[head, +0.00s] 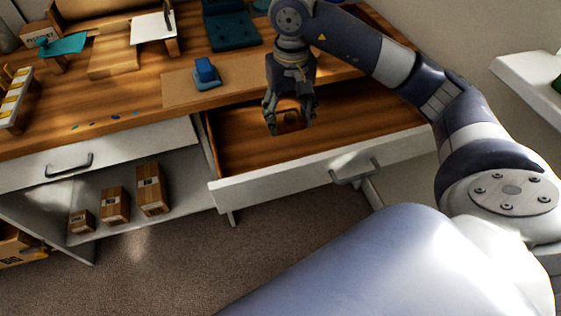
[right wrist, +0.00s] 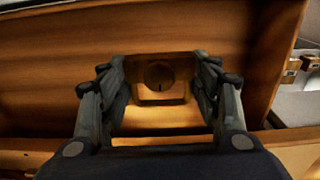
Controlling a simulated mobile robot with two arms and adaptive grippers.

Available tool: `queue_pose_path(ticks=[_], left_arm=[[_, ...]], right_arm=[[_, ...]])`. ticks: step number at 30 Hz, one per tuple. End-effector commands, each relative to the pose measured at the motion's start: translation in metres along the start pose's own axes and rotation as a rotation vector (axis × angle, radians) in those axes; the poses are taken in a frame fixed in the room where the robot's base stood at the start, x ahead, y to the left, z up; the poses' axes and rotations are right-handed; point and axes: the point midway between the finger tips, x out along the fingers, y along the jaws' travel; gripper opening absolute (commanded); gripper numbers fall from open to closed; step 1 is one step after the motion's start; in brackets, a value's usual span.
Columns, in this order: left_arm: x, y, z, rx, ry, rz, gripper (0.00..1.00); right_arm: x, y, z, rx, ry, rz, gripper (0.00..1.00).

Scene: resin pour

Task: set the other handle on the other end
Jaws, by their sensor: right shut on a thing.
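My right gripper (head: 290,122) hangs over the open drawer and is shut on a small wooden piece (head: 291,115). The piece also shows between the fingers in the right wrist view (right wrist: 143,66), as a wooden block with a dark round knob or hole in its face. It may be the handle, but I cannot tell for sure. The ends where a handle sits are not clear in these frames. My left gripper is not in view.
The pulled-out drawer (head: 290,181) has a wooden inside and white front. Cartons (head: 152,190) stand below.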

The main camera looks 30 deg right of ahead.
Motion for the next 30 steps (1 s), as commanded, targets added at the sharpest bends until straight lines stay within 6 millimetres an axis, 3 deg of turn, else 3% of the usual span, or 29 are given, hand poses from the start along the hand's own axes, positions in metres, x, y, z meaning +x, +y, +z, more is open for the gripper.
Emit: queue_pose_path(ticks=[5,12,19,24,30], left_arm=[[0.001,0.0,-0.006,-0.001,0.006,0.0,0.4],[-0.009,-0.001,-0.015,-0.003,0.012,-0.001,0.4],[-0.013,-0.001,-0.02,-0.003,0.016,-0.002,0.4],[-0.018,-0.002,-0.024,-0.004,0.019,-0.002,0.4],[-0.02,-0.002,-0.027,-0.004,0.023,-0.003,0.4]], right_arm=[[0.017,0.004,-0.002,0.008,-0.005,0.001,0.3],[0.059,0.004,-0.001,0.007,-0.006,0.001,0.3],[0.078,0.004,-0.002,0.009,-0.004,0.0,0.3],[0.102,0.004,-0.001,0.008,-0.005,0.001,0.3],[0.106,0.004,-0.002,0.007,-0.001,0.0,0.3]])
